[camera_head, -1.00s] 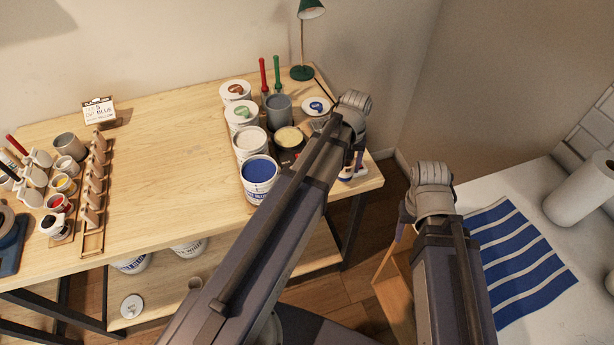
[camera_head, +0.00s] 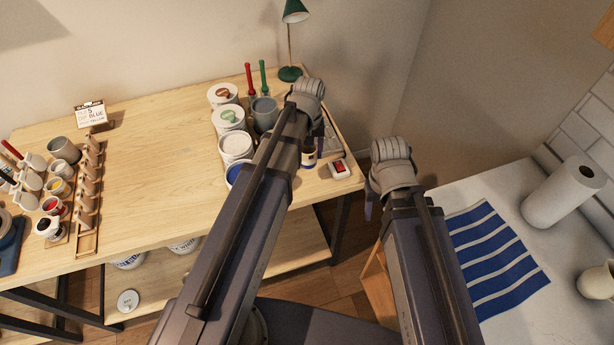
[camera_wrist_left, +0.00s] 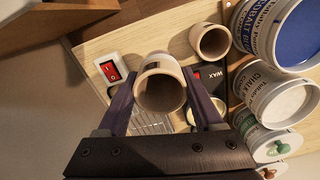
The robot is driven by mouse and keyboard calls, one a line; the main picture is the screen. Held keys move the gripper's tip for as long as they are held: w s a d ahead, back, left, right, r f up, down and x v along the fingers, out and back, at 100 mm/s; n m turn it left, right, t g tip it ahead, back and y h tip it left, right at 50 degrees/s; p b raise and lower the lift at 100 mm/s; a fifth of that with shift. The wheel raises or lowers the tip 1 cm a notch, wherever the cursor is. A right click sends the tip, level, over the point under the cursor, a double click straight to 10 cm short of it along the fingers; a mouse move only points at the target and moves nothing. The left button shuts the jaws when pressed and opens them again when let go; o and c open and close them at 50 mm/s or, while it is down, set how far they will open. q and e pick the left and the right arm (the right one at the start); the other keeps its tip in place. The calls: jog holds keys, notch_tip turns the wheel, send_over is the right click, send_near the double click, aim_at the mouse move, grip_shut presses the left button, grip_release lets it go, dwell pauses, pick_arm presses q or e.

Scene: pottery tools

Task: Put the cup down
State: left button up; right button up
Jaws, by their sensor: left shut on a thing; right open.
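In the left wrist view, a pale cup (camera_wrist_left: 160,66) is between the two fingers of my left gripper (camera_wrist_left: 160,100). The gripper is shut on it, and the cup's open mouth faces the camera. Whether its base touches the table is hidden. In the head view my left gripper (camera_head: 308,150) is over the table's right end, mostly hidden by its own arm. My right gripper (camera_head: 372,200) is open, past the table's right edge, with its fingers largely hidden by the wrist.
Beside the held cup are another pale cup (camera_wrist_left: 228,42), a red switch on a white box (camera_wrist_left: 108,70) and a dark item labelled WAX (camera_wrist_left: 212,73). Glaze tubs (camera_head: 235,145) stand close to the left. The wooden table's (camera_head: 150,170) middle is clear. A striped cloth (camera_head: 490,255) lies right.

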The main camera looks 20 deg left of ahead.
aim_at(308, 164)
pick_arm(q)
jog(key=shift+r, duration=0.4)
notch_tip(308, 164, down, 6)
jog(key=b, duration=0.6)
jog(key=shift+f, duration=0.25)
jog(key=shift+f, duration=0.1)
notch_tip(308, 164, down, 4)
jog(key=b, duration=0.3)
jog(key=shift+r+b, duration=0.25)
jog(key=shift+b, duration=0.1)
jog(key=shift+f, duration=0.2)
jog(key=o, duration=1.4)
jog(key=shift+r, duration=0.1)
jog(key=shift+r, duration=0.1)
